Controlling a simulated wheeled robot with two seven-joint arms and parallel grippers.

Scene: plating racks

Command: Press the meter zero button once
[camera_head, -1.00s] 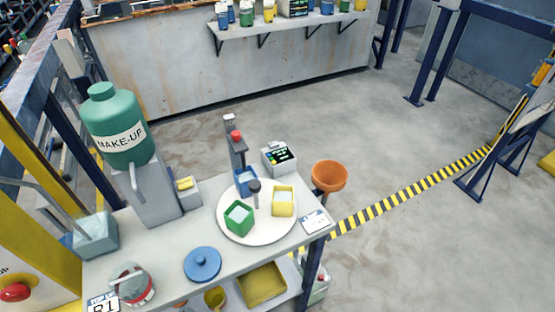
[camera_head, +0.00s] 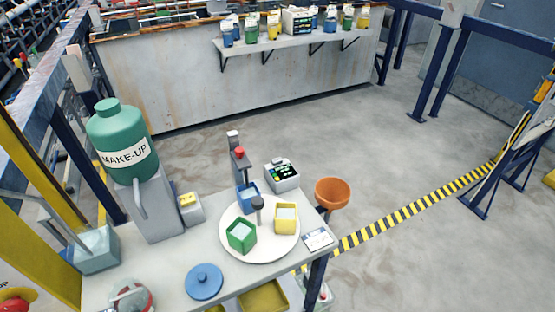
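A small grey meter (camera_head: 282,176) with a dark screen showing green marks stands at the back of the workbench, right of centre. Its single buttons are too small to tell apart, so I cannot make out a zero button. A grey post with a red knob (camera_head: 239,153) stands just left of the meter. A small grey box (camera_head: 191,208) with a yellow top piece is further left. Neither of my grippers is in view.
A white round plate (camera_head: 240,254) holds green, blue and yellow square cups around a dark-topped post. A green MAKE-UP bottle (camera_head: 122,142) stands at left. A blue lid (camera_head: 204,281) lies in front. An orange bowl (camera_head: 333,193) is beyond the bench's right end.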

